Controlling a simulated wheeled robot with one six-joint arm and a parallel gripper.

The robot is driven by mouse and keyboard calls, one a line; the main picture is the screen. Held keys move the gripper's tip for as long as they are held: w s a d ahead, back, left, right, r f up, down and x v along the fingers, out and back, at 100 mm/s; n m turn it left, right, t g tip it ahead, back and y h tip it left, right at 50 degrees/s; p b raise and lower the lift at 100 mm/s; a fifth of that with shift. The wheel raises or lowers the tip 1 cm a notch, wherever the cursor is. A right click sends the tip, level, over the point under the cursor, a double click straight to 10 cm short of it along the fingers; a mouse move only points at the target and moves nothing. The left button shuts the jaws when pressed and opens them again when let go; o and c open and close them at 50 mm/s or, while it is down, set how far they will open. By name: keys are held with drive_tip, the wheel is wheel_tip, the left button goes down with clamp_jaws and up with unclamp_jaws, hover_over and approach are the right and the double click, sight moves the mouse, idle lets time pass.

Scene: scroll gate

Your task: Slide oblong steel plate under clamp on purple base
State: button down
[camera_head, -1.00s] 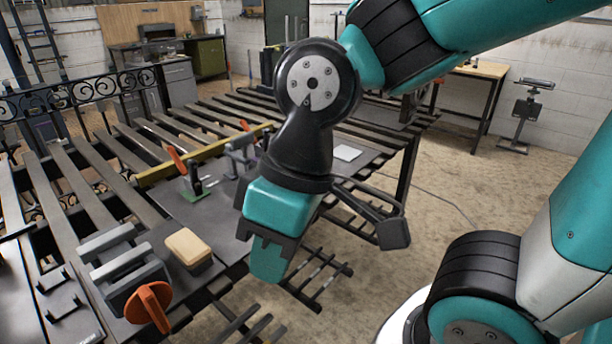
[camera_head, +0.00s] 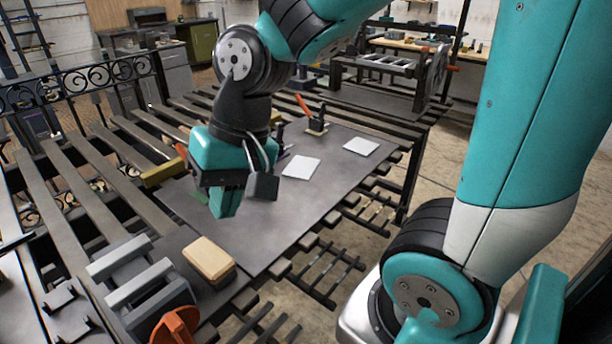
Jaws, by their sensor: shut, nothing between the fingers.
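My gripper (camera_head: 224,203) hangs over the dark table sheet (camera_head: 262,238), pointing down; its fingers are together and empty. Two flat pale plates lie on the sheet to its right: a nearer one (camera_head: 301,167) and a farther one (camera_head: 360,146). I cannot tell for sure which is the oblong steel plate. A clamp shows partly behind my gripper, with a sliver of purple base (camera_head: 285,154) beside it; most of it is hidden. A clamp with a raised orange handle (camera_head: 305,107) stands farther back. Another clamp's green base (camera_head: 199,196) is mostly hidden behind my gripper.
A tan block (camera_head: 209,258) and a grey vise (camera_head: 140,278) with an orange wheel stand at the front left. A yellow bar (camera_head: 163,173) lies left of my gripper. A rolling frame (camera_head: 395,75) stands at the back right. The sheet's front middle is clear.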

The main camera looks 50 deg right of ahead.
drive_tip(key=w+d+f+m+t+h, duration=0.1)
drive_tip(key=w+d+f+m, duration=0.2)
drive_tip(key=w+d+m, duration=0.6)
drive_tip(key=m+h+p, duration=0.2)
drive_tip(key=m+h, duration=0.1)
drive_tip(key=m, duration=2.4)
approach(311, 182)
drive_tip(key=s+r, duration=0.3)
drive_tip(key=s, duration=0.2)
drive_tip(key=shift+t, duration=0.3)
drive_tip(key=x, duration=0.6)
drive_tip(key=p+x, duration=0.1)
drive_tip(key=x, duration=0.2)
drive_tip(key=shift+s+a+f, duration=0.15)
drive_tip(key=shift+s+a, duration=0.1)
drive_tip(key=shift+a, duration=0.15)
drive_tip(key=w, duration=0.1)
drive_tip(key=w+p, duration=0.1)
drive_tip(key=w, duration=0.1)
drive_tip(key=shift+w+d+f+p, duration=0.15)
drive_tip(key=shift+d+f+p, duration=0.1)
drive_tip(key=shift+f+p, duration=0.1)
drive_tip(key=shift+w+d, duration=0.1)
drive_tip(key=shift+w, duration=0.4)
